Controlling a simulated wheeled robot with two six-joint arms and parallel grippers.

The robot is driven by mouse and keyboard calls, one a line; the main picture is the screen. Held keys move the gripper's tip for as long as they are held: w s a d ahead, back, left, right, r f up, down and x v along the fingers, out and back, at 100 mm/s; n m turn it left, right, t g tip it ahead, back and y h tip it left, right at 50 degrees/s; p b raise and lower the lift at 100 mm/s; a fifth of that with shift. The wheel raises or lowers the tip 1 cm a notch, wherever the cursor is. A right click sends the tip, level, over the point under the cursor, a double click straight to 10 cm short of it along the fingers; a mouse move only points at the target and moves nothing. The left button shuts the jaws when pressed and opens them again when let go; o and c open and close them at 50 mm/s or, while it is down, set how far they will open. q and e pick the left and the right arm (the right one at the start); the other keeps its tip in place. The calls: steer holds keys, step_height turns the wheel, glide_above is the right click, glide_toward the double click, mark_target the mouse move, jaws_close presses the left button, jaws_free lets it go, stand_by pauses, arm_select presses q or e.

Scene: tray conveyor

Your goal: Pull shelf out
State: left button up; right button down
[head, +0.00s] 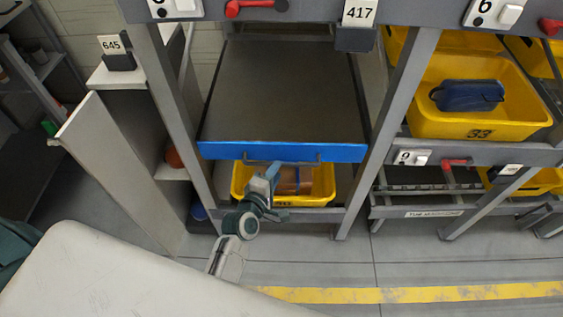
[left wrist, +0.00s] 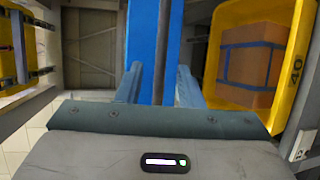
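My right gripper is not in view.
Below the shelf stands a yellow bin (head: 325,190) with a brown box (head: 295,181), blue-strapped in the left wrist view (left wrist: 250,60). Grey rack posts flank the shelf. A yellow bin (head: 430,122) with a blue case is at right. Floor in front is clear around a yellow line (head: 400,295).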

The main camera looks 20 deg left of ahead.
arm_select(q)
steer(key=x, duration=0.4)
steer(key=shift+w+f, duration=0.1)
steer(key=shift+w, duration=0.3)
jaws_close()
